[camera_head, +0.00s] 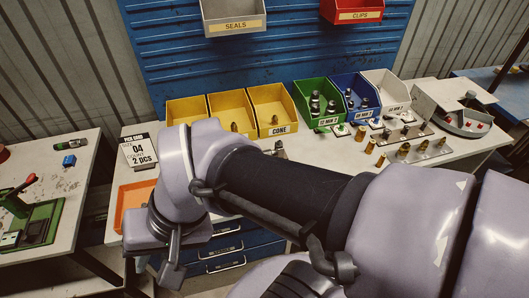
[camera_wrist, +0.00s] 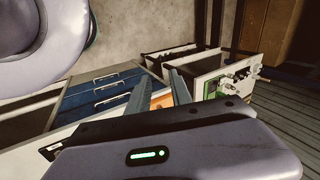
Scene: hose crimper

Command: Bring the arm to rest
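My arm reaches from the lower right of the head view and bends down at its left end. My gripper (camera_wrist: 161,80) hangs at that end, in front of the workbench (camera_head: 115,190) and beside the orange tray (camera_head: 130,200). In the wrist view its two fingers stand apart with nothing held between them. Part of the orange tray (camera_wrist: 162,101) shows past the gap. The fingertips are only partly visible in the head view.
Yellow bins (camera_head: 187,110), a green bin (camera_head: 318,100) and a blue bin (camera_head: 356,95) line the bench's back. Brass fittings (camera_head: 403,149) stand at the right. Blue drawers (camera_head: 225,245) are below. A side table (camera_head: 65,190) with a green device (camera_head: 38,225) stands left.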

